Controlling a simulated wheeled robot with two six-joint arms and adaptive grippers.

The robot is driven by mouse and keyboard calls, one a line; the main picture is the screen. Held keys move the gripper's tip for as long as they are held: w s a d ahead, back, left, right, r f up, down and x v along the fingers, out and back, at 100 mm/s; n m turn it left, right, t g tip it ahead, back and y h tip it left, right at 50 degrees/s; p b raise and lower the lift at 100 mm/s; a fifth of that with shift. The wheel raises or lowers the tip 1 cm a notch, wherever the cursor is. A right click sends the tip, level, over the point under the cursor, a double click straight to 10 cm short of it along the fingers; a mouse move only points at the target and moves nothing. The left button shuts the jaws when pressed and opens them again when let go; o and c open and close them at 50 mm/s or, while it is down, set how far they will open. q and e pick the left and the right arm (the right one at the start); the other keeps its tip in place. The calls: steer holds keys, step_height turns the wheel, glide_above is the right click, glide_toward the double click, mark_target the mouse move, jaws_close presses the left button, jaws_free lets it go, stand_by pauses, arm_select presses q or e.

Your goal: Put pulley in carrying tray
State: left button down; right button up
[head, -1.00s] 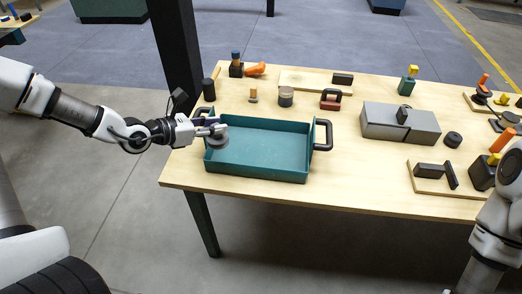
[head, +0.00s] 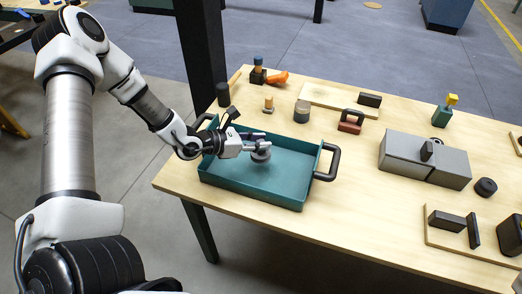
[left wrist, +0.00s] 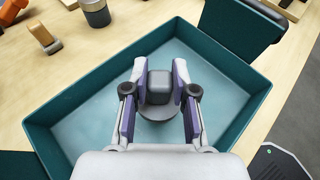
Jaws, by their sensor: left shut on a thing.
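The pulley (head: 261,156) is a grey, round, stepped piece. My left gripper (head: 262,146) is shut on it and holds it inside the outline of the teal carrying tray (head: 242,194). In the left wrist view the pulley (left wrist: 159,112) sits between the two fingers, with the pale tray floor below it and the tray walls (left wrist: 236,122) around. I cannot tell whether the pulley touches the tray floor. The tray stands on the wooden table with a dark handle at each end. My right gripper is not in view.
Behind the tray stand a dark cylinder (head: 223,94), a small wooden peg (head: 268,104) and a grey-brown cylinder (head: 302,111). A red-brown block with a dark handle (head: 351,121) and a grey box (head: 424,159) are to the right.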

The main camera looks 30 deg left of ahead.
arm_select(q)
steer(key=f, duration=0.2)
steer(key=shift+w+d+f, duration=0.2)
steer(key=shift+w+f, duration=0.1)
steer(key=shift+f, duration=0.05)
steer(key=shift+s+a, duration=0.1)
steer(key=shift+s, duration=0.1)
steer(key=shift+w+f+b, duration=0.1)
steer(key=shift+f+b, duration=0.45)
steer(key=shift+b, duration=0.15)
steer(key=c, duration=0.9)
jaws_free()
steer(key=shift+c, duration=0.2)
steer(key=shift+r, duration=0.1)
